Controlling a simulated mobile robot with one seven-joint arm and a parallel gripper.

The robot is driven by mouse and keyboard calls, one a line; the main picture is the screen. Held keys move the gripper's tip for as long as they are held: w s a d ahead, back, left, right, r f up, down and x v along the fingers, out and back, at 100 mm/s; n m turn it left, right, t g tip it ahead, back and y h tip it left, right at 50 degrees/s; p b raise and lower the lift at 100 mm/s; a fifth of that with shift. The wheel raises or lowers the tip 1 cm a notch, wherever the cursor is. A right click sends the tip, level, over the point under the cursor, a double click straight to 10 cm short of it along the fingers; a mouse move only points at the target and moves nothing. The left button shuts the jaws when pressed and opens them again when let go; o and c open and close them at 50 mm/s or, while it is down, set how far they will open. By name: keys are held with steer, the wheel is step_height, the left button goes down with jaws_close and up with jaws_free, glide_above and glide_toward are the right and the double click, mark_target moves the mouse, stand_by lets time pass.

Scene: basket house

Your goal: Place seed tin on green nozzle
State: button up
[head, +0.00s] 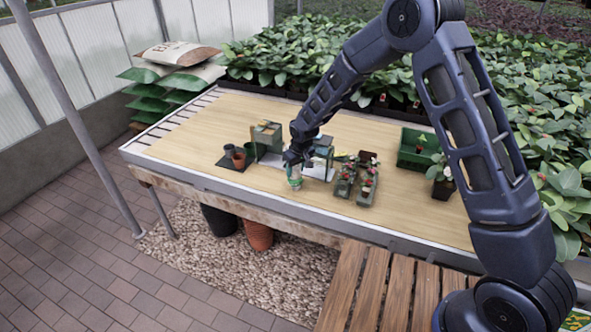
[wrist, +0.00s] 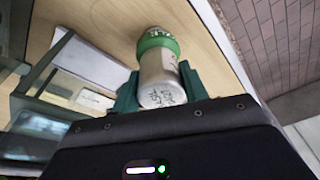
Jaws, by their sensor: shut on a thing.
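My gripper (head: 294,168) is low over the front part of the wooden bench, at its front edge side. In the wrist view, its two dark green fingers (wrist: 157,88) are shut on a pale silver cylinder with a green band and small printed marks, which I take to be the seed tin (wrist: 158,75). In the head view the tin (head: 294,183) shows small and greenish below the gripper. I cannot tell whether its far end touches the bench top. I cannot make out a separate green nozzle in either view.
Dark pots (head: 238,158) on a black tray stand left of my gripper, near a small box-like stand (head: 267,136). Potted flowers (head: 367,187) stand close on the right, with a green crate (head: 416,151) beyond. The bench top's left part (head: 190,135) is clear.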

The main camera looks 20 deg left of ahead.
steer(key=shift+f, duration=0.1)
steer(key=o, duration=1.1)
steer(key=shift+c, duration=0.2)
steer(key=v, duration=1.2)
